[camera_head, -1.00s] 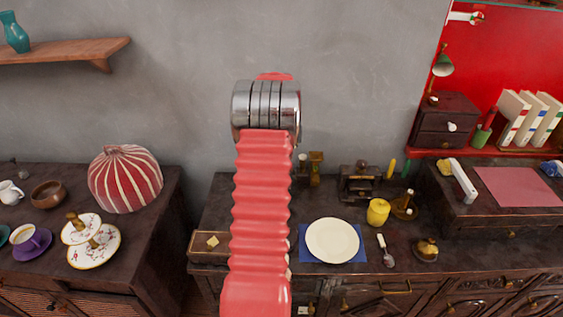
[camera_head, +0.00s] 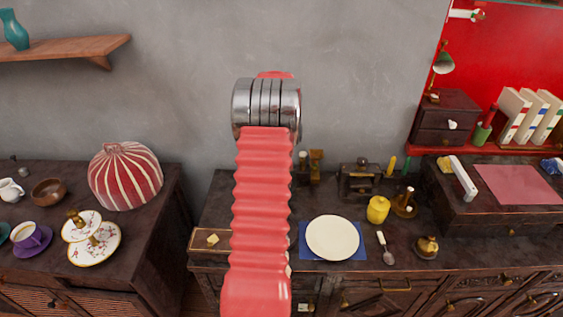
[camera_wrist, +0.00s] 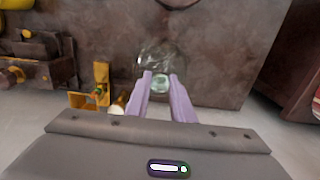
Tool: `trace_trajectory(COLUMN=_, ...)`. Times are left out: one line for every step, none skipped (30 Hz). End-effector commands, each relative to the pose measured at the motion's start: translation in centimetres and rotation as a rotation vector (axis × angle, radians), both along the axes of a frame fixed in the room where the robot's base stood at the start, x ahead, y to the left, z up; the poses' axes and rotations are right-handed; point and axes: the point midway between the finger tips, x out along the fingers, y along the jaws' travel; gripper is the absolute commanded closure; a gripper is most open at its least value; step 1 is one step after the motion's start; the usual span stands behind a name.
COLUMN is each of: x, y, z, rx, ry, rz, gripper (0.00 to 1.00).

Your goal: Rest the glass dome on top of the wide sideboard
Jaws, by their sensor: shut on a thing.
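The glass dome (camera_wrist: 158,57) is clear, with a round pale green knob. In the wrist view my gripper (camera_wrist: 161,76) has its two purple fingers shut on the knob. The dome's clear body shows faintly beyond the fingertips, against the dark brown top of the wide sideboard. I cannot tell whether it touches that top. In the head view the wide sideboard (camera_head: 345,272) stands at centre and right, and my red arm hides the gripper and the dome.
On the sideboard are a white plate (camera_head: 332,238), a yellow pot (camera_head: 378,209), a dark apparatus (camera_head: 359,183) and a golden timer (camera_wrist: 101,75). A gap separates the left cabinet (camera_head: 130,235), which bears a striped cosy (camera_head: 125,176). A grey wall (camera_head: 350,70) stands behind.

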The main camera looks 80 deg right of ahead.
Motion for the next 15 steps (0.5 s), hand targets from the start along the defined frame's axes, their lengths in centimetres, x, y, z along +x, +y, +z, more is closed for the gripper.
trace_trajectory(x=0.0, y=-0.02, z=-0.02, rx=-0.001, ry=0.0, rz=0.0, gripper=1.0)
trace_trajectory(x=0.0, y=-0.02, z=-0.05, rx=-0.001, ry=0.0, rz=0.0, gripper=1.0)
trace_trajectory(x=0.0, y=-0.02, z=-0.09, rx=-0.001, ry=0.0, rz=0.0, gripper=1.0)
trace_trajectory(x=0.0, y=-0.02, z=-0.12, rx=-0.001, ry=0.0, rz=0.0, gripper=1.0)
trace_trajectory(x=0.0, y=-0.02, z=-0.16, rx=-0.001, ry=0.0, rz=0.0, gripper=1.0)
trace_trajectory(x=0.0, y=-0.02, z=-0.2, rx=0.0, ry=0.0, rz=0.0, gripper=1.0)
trace_trajectory(x=0.01, y=-0.01, z=-0.23, rx=0.0, ry=0.0, rz=0.0, gripper=1.0)
trace_trajectory(x=0.01, y=-0.01, z=-0.26, rx=0.0, ry=0.0, rz=0.0, gripper=1.0)
trace_trajectory(x=0.01, y=-0.01, z=-0.3, rx=0.0, ry=0.0, rz=0.0, gripper=1.0)
trace_trajectory(x=0.01, y=-0.01, z=-0.34, rx=0.0, ry=0.0, rz=0.0, gripper=1.0)
trace_trajectory(x=0.01, y=-0.01, z=-0.37, rx=0.0, ry=0.0, rz=0.0, gripper=1.0)
trace_trajectory(x=0.01, y=-0.02, z=-0.36, rx=0.0, ry=0.0, rz=0.0, gripper=0.77)
trace_trajectory(x=0.01, y=-0.01, z=-0.36, rx=0.0, ry=0.0, rz=0.0, gripper=0.75)
trace_trajectory(x=0.02, y=0.0, z=-0.36, rx=0.0, ry=0.0, rz=0.0, gripper=0.72)
trace_trajectory(x=0.02, y=0.0, z=-0.37, rx=0.0, ry=0.0, rz=0.0, gripper=0.7)
